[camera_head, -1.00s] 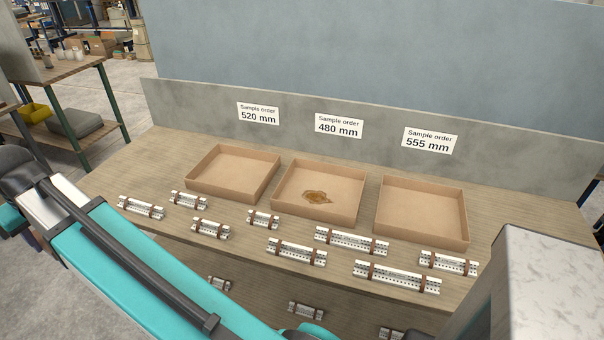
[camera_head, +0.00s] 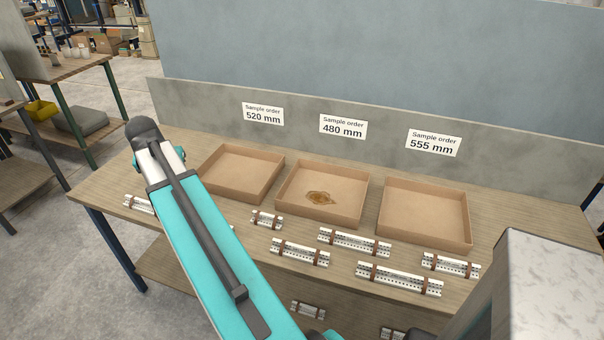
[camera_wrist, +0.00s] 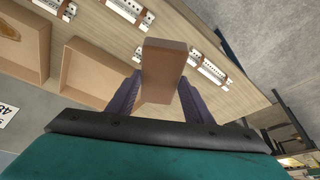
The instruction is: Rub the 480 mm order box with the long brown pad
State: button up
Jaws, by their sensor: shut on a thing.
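The 480 mm order box (camera_head: 290,206) is the middle of three open cardboard boxes on the bench. A brown stain (camera_head: 320,198) lies on its floor. In the wrist view, my gripper (camera_wrist: 160,92) is shut on the long brown pad (camera_wrist: 165,62), which sticks out beyond the fingers. The pad is held up above the bench, apart from the boxes. In the head view my arm reaches toward the left of the bench, and the gripper and pad are hidden there.
The 520 mm box (camera_head: 238,173) stands left of the middle box and the 555 mm box (camera_head: 425,214) right. Several white perforated strips with brown bands, such as one (camera_head: 354,242), lie along the front. A grey back panel (camera_head: 400,120) rises behind the boxes.

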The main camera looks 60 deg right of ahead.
jog(key=s+d+f+m+g+p, duration=0.15)
jog(key=s+d+m, duration=0.25)
jog(key=s+d, duration=0.45)
jog(key=s+d+f+m+g+b, duration=0.1)
jog(key=s+d+f+m, duration=0.4)
jog(key=d, duration=0.7)
jog(key=s+d+m+g, duration=0.1)
jog(key=s+d+m, duration=0.2)
jog(key=s+d, duration=0.3)
jog(key=s+d+f+m+g+p, duration=0.1)
jog(key=s+d, duration=0.5)
jog(key=s, duration=0.7)
jog(key=shift+s+m+g, duration=0.35)
jog(key=shift+s+m, duration=0.05)
jog(key=shift+m, duration=0.5)
jog(key=shift+f, duration=0.2)
